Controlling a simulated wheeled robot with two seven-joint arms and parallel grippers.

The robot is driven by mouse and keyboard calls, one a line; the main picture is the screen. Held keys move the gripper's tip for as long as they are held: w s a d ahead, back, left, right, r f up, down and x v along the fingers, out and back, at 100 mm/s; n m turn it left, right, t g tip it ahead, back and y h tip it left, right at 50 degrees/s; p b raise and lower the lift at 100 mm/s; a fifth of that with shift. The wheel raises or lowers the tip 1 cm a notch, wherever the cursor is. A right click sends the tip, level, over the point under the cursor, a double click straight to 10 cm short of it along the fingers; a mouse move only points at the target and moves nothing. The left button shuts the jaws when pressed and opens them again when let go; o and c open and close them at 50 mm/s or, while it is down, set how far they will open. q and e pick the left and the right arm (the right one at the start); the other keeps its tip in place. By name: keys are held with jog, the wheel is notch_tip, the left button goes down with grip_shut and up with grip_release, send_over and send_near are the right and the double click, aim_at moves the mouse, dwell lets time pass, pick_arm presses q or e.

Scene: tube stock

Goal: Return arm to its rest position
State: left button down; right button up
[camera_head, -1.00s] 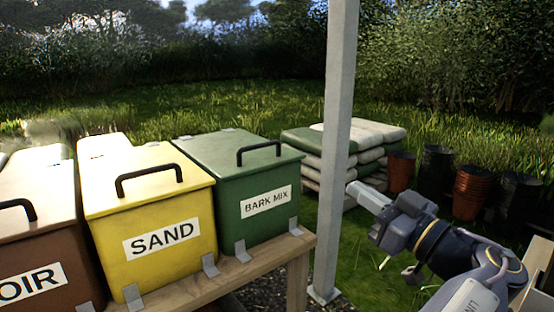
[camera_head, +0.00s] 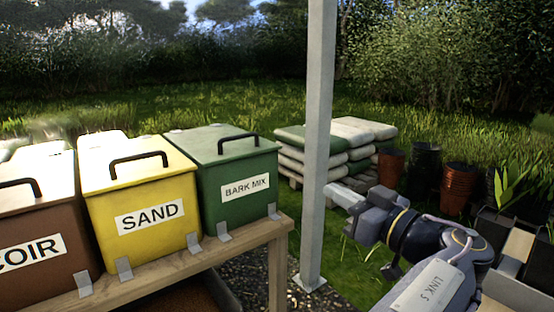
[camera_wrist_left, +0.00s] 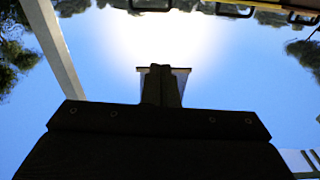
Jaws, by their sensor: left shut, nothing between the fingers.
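A grey post (camera_head: 317,150) stands beside a wooden bench (camera_head: 250,246) with brown, yellow (camera_head: 140,190) and green (camera_head: 237,181) lidded bins. Stacked sacks (camera_head: 342,150) and plant pots (camera_head: 460,186) stand behind the arm. Grass is open farther back.

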pick_arm(q)
jog(key=w+a+f+m+g+h, duration=0.1)
jog(key=a+f+g+h, duration=0.15)
jog(key=a+f, duration=0.45)
jog(key=w+a+f+m+g+h, duration=0.15)
jog(key=a+g, duration=0.25)
jog(key=a, duration=0.7)
jog(key=a+f+g+h, duration=0.1)
jog(key=a+f+g, duration=0.3)
jog(key=a, duration=0.5)
jog(key=s+a+f+m+h, duration=0.2)
jog(key=s+a+f+h, duration=0.5)
jog(key=s, duration=0.5)
jog(key=s+d+f+t+h, duration=0.15)
jog(key=s+f, duration=0.25)
jog(key=s, duration=0.4)
jog(key=s+d+f+h, duration=0.1)
jog(key=s+f+h, duration=0.15)
jog(key=s, duration=0.55)
notch_tip(320, 180, up, 33)
jog(key=m+p, duration=0.1)
jog(key=p, duration=3.3)
jog(key=shift+r, duration=0.2)
jog(key=shift+w, duration=0.1)
